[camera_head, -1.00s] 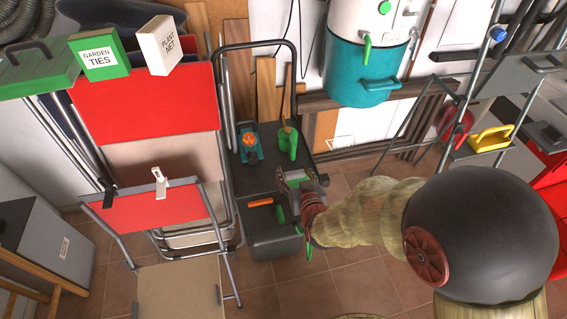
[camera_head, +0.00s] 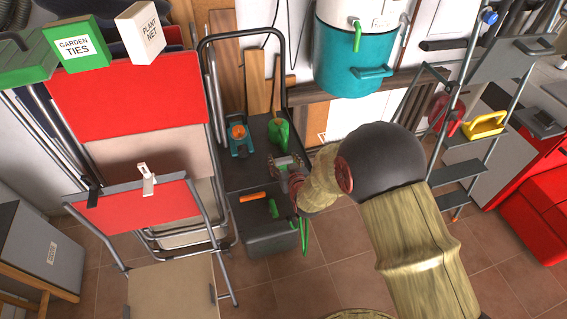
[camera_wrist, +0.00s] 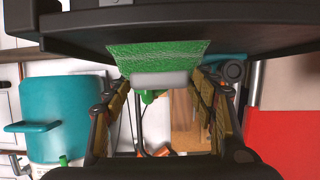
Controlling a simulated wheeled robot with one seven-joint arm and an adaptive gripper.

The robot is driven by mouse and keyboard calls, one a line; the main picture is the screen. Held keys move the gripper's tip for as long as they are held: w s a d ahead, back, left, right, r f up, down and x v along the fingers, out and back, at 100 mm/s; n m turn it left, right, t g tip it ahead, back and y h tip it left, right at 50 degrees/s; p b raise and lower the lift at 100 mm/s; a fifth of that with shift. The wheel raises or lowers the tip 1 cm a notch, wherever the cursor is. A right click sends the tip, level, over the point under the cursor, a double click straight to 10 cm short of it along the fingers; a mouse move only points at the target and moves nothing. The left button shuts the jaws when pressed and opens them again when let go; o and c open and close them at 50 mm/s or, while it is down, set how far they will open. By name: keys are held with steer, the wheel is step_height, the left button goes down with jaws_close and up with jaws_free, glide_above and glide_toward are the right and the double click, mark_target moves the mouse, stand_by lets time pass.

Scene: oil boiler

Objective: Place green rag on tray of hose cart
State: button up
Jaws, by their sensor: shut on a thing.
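The green rag (camera_wrist: 160,55) is a flat textured piece pinched between the fingertips of my gripper in the wrist view (camera_wrist: 160,80). In the head view, my gripper (camera_head: 286,163) is at the right edge of the black tray (camera_head: 245,178) of the hose cart, near its front half. The rag is mostly hidden behind the gripper there. In the wrist view, the dark cart surface (camera_wrist: 210,35) fills the top of the picture, close to the rag. I cannot tell whether they touch.
On the tray stand a teal and orange item (camera_head: 239,138) and a green watering can (camera_head: 279,134). A red folding chair (camera_head: 135,105) is close left. A stepladder (camera_head: 455,170) stands right.

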steer(key=shift+f, duration=0.25)
steer(key=shift+f, duration=0.2)
steer(key=o, duration=1.1)
steer(key=shift+o, duration=0.2)
steer(key=shift+r, duration=0.25)
steer(key=p+v, duration=0.2)
steer(key=v, duration=1)
